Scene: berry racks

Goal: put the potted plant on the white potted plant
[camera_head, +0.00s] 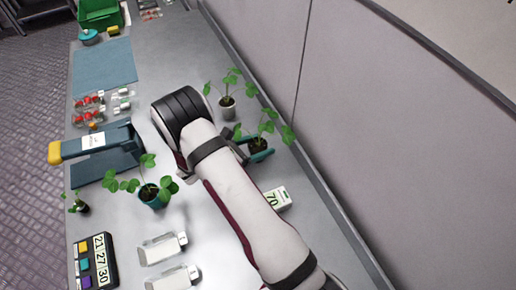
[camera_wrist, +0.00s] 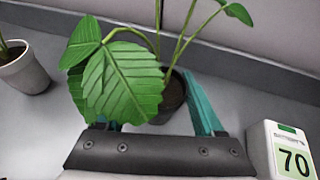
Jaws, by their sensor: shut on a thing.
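A potted plant with broad green leaves stands in a dark pot (camera_wrist: 171,96); in the head view its dark pot (camera_head: 257,145) is partly hidden by my gripper. My gripper (camera_head: 254,150) has teal fingers on both sides of this pot and is shut on it. In the wrist view a large leaf hides much of the left finger and part of the pot. I cannot tell whether the pot is clear of the table. The white potted plant (camera_head: 227,108) stands upright just beyond, near the wall; its white pot also shows at the left of the wrist view (camera_wrist: 24,78).
A white box marked 70 (camera_head: 277,198) stands close to my gripper. A plant in a teal pot (camera_head: 152,196) and a teal scale-like device (camera_head: 105,152) are left of my arm. The wall (camera_head: 350,120) runs along the right. The blue mat (camera_head: 104,66) is empty.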

